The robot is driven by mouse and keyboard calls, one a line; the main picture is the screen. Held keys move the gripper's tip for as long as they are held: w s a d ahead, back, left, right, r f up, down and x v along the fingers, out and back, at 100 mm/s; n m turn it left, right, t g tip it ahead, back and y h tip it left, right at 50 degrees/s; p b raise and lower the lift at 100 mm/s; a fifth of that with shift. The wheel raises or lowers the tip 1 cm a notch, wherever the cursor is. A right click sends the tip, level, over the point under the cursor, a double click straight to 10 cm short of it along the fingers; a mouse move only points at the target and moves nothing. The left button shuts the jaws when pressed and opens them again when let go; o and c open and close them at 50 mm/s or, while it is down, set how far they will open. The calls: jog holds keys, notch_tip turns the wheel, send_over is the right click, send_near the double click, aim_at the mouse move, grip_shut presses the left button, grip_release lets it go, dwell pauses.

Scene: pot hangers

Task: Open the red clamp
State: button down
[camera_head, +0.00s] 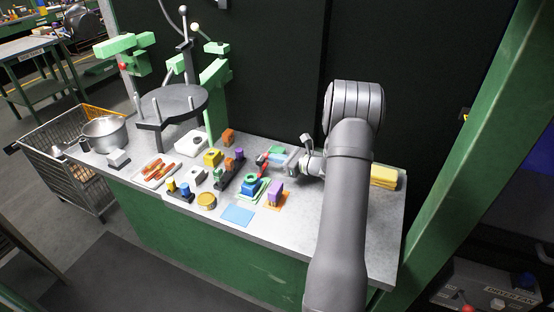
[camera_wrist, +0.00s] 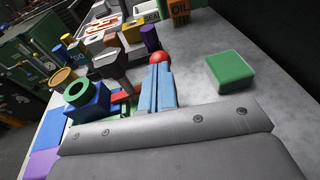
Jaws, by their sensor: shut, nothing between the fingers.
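The red clamp (camera_head: 262,161) is on the grey worktop, right of the middle group of coloured parts. In the wrist view its round red knob (camera_wrist: 160,58) shows just beyond my fingertips. A red strip (camera_wrist: 118,106) beside a green piece lies left of the fingers; I cannot tell if it is part of the clamp. My gripper (camera_wrist: 158,72) has its light-blue fingers together and empty. They point at the knob and hide part of what lies below it; contact cannot be told. In the head view my gripper (camera_head: 272,160) is beside the clamp, on its right.
A green block (camera_wrist: 230,72) stands to the right. A yellow block (camera_head: 384,177) lies at the table's right end. The front right worktop is clear.

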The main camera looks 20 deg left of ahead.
jog(key=a+n+g, duration=0.1)
jog(key=g, duration=0.1)
jog(key=w+n+g, duration=0.1)
jog(key=n+g, duration=0.1)
jog(key=a+n+g, duration=0.1)
jog(key=n+g, duration=0.1)
jog(key=shift+w+a+g+h, duration=0.15)
jog(key=shift+a+g+h, duration=0.15)
jog(key=shift+g+h, duration=0.1)
jog(key=shift+a, duration=1.25)
jog(key=shift+r+x, duration=0.2)
jog(key=shift+x, duration=0.95)
jog(key=shift+a, duration=0.2)
jog(key=v, duration=1.7)
jog(key=shift+d, duration=0.15)
jog(key=shift+r, duration=0.1)
